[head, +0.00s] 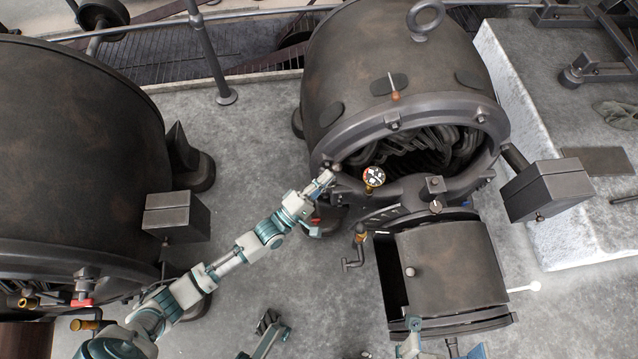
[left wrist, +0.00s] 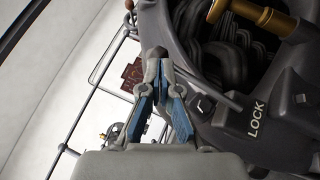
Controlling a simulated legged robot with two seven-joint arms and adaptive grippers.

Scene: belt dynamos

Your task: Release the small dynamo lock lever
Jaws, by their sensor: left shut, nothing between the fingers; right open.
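The small dynamo (head: 400,60) is a dark round drum with an open front full of coils. My left gripper (head: 328,177) is at the left of its front rim. In the left wrist view the left gripper (left wrist: 155,60) is shut and empty, with its dark tips near a thin grey rod (left wrist: 212,90) that looks like the lock lever. The rod slants toward the white word LOCK (left wrist: 257,115) on the dark housing. I cannot tell whether the tips touch it. My right gripper (head: 445,345) is partly visible at the bottom edge, open, near the dark box.
A brass-rimmed knob (head: 374,177) sits right of my left gripper. A dark box (head: 450,265) stands before the dynamo, with a brass-collared crank (head: 358,245) to its left. A larger dynamo (head: 75,140) fills the left side. Grey floor (head: 255,125) lies clear between the dynamos.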

